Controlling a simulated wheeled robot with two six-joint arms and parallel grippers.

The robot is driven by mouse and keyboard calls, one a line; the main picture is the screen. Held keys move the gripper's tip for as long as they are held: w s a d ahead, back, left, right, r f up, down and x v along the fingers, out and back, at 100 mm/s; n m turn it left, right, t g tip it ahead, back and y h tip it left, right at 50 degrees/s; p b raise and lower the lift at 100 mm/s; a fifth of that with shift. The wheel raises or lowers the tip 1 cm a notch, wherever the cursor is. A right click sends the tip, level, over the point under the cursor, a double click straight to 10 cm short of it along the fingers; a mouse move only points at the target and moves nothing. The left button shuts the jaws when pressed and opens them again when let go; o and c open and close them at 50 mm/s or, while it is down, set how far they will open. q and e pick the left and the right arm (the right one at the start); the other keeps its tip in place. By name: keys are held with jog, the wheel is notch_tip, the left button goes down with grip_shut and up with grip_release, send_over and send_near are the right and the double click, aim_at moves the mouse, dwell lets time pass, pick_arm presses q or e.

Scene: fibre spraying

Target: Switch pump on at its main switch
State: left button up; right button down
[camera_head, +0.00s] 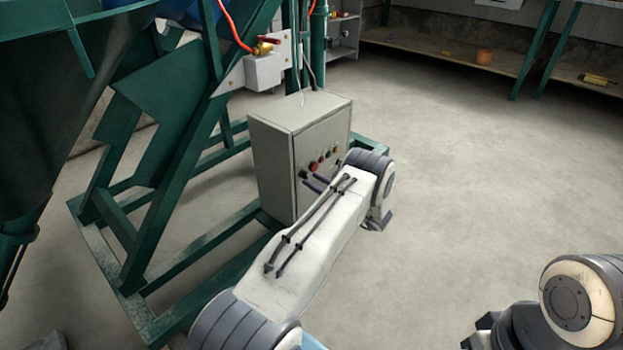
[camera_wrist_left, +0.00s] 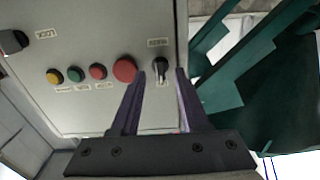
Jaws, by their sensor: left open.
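The control box (camera_head: 275,170) is a pale grey cabinet standing on the green frame. In the left wrist view its panel shows the black rotary main switch (camera_wrist_left: 161,68) with a pale pointer, beside a large red button (camera_wrist_left: 125,69). My left gripper (camera_wrist_left: 161,74) is open, with one dark finger on each side of the switch. I cannot tell whether the fingers touch it. In the head view the left gripper (camera_head: 316,183) is partly hidden by my forearm at the box front. My right gripper is not in view.
Small red (camera_wrist_left: 98,71), green (camera_wrist_left: 75,74) and yellow (camera_wrist_left: 54,76) buttons sit in a row beyond the large red one. Another dark knob (camera_wrist_left: 13,42) is at the panel's far left. Green frame legs (camera_head: 165,190) stand left of the box. The concrete floor (camera_head: 470,150) to the right is clear.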

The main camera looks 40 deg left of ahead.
pick_arm(q)
jog(key=d+p, duration=0.1)
jog(key=d, duration=0.7)
jog(key=shift+s+d+p, duration=0.3)
jog(key=shift+s+p, duration=0.05)
